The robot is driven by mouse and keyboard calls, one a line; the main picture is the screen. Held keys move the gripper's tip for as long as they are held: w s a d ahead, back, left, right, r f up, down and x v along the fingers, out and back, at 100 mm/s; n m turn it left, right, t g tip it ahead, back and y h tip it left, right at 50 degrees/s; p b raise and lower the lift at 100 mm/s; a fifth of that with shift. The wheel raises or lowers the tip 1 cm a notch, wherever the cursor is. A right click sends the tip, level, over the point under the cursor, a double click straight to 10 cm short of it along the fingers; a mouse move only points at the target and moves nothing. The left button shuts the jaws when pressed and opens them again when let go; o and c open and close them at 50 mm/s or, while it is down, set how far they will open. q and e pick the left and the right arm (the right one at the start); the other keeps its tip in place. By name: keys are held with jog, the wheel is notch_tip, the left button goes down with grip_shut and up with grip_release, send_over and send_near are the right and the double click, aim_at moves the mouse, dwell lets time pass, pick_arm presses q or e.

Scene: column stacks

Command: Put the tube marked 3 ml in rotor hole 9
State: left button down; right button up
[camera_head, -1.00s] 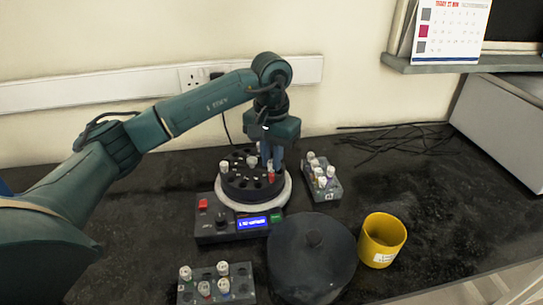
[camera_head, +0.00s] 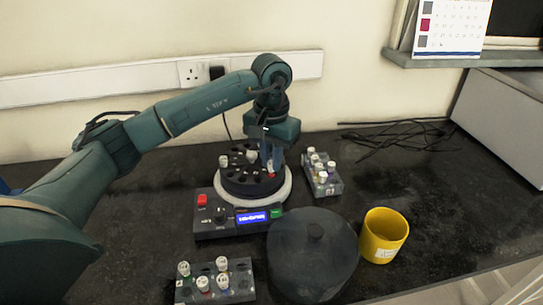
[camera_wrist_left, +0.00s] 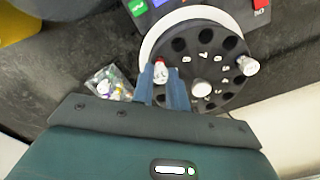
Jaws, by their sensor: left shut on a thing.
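My left gripper (camera_head: 268,158) reaches down over the right side of the black rotor (camera_head: 238,184). In the left wrist view the fingers (camera_wrist_left: 164,85) are shut on a tube (camera_wrist_left: 160,72) with a pale body and a red end. The tube is upright at the rotor's rim; I cannot tell how far it is in a hole. Its marking is not readable. The hole numbers are too small to read. My right gripper is not in view.
The centrifuge's control panel (camera_head: 215,222) faces front. A dark round lid (camera_head: 305,265) and a yellow cup (camera_head: 383,236) stand at the front right. One tube rack (camera_head: 333,187) is right of the rotor, another (camera_head: 240,290) at the front left. Cables lie at the back right.

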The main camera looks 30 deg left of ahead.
pick_arm(q)
jog(key=shift+f+b, duration=0.3)
jog(key=shift+f, duration=0.2)
jog(key=c, duration=1.3)
grip_release()
jog(key=shift+o, duration=0.5)
jog(key=shift+o, duration=1)
jog(key=shift+r+p, duration=1.95)
jog(key=shift+r, duration=1.15)
